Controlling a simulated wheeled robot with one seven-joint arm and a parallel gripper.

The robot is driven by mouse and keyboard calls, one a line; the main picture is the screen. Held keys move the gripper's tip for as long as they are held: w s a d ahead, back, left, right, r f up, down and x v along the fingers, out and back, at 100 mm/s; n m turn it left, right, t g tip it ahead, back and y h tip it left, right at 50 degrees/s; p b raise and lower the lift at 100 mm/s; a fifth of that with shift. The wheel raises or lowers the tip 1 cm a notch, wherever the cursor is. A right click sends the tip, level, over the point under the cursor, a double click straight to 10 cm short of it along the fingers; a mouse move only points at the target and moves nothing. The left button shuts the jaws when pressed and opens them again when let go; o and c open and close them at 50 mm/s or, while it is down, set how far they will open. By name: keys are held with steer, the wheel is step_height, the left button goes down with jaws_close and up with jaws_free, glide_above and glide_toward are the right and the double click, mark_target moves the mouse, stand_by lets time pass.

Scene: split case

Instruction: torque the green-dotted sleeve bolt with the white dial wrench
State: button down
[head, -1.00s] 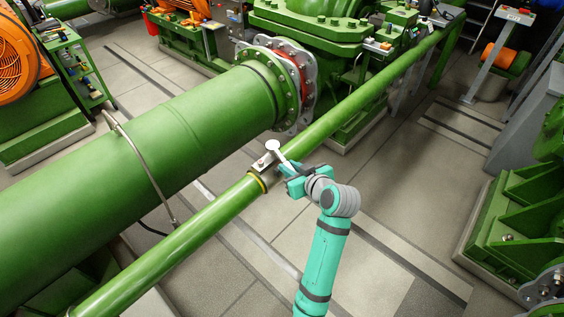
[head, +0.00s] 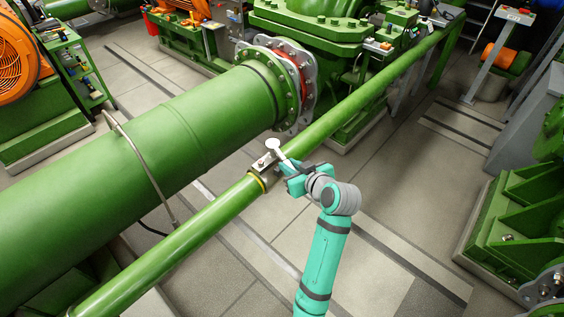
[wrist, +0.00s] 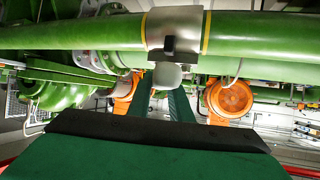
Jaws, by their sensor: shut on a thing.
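The metal sleeve (head: 262,166) wraps the thin green pipe and has a yellow ring at its near edge. In the wrist view the sleeve (wrist: 175,27) lies just beyond my fingers, with a dark bolt-like block (wrist: 169,46) on its face. The white dial wrench (head: 273,146) has its round white head at the sleeve; its pale head also shows in the wrist view (wrist: 167,76). My gripper (head: 288,168) is shut on the wrench's handle, right of the sleeve. I cannot make out a green dot. Whether the wrench sits on the bolt is unclear.
A thick green pipe (head: 185,135) with a bolted flange runs behind the thin pipe (head: 215,208). Green machinery stands at the back and right (head: 525,215).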

mark_target(290, 165)
steer(key=shift+r, duration=0.3)
steer(key=shift+r, duration=1.35)
